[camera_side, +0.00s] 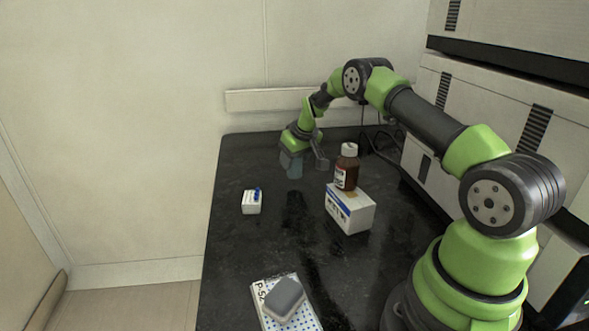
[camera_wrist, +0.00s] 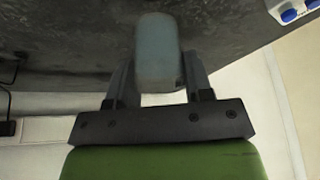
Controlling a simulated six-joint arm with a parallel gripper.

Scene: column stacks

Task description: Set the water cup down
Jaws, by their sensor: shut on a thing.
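The water cup (camera_side: 291,163) is a bluish-grey, translucent cup near the far end of the black bench. It also shows in the wrist view (camera_wrist: 157,50), between the two fingers. My gripper (camera_wrist: 157,80) is shut on it. In the side view my gripper (camera_side: 297,155) reaches down to the cup from above. The cup looks upright in the side view. I cannot tell whether its base touches the bench.
A brown bottle with a white cap (camera_side: 347,166) stands on a white and blue box (camera_side: 350,209), right of the cup. A small white block with blue parts (camera_side: 252,202) lies front left. A grey block (camera_side: 285,297) sits on a dotted card (camera_side: 262,290). The black bench (camera_side: 240,250) is clear between them.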

